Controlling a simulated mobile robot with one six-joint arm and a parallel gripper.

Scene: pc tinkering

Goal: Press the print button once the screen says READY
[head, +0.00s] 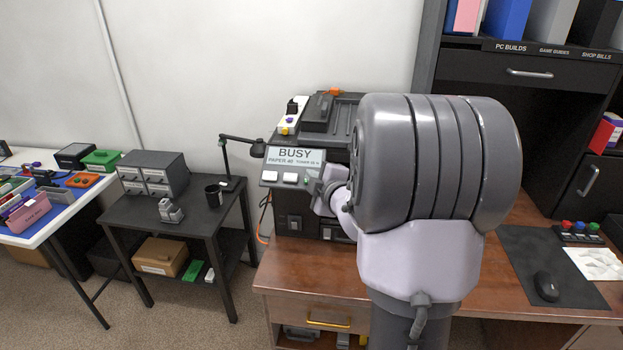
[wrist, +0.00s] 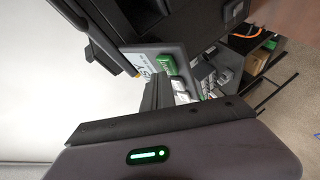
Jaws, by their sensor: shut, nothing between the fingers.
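The dark printer (head: 296,222) stands on the wooden desk. Its tilted screen (head: 294,157) reads BUSY, with a smaller line about paper below. Under the screen are two white buttons (head: 290,177), and a small green patch shows to their right, partly hidden beside my gripper (head: 318,188). My gripper is shut and empty, close to the right end of the button row; I cannot tell whether it touches anything. In the wrist view the screen (wrist: 147,68) is seen edge-on, with a green piece (wrist: 166,64) beside it.
My arm hides much of the printer's right side. A black side table (head: 185,211) with grey drawers (head: 152,174), a black cup (head: 214,194) and a lamp (head: 240,140) stands left. A mouse (head: 546,286) lies on a mat at right.

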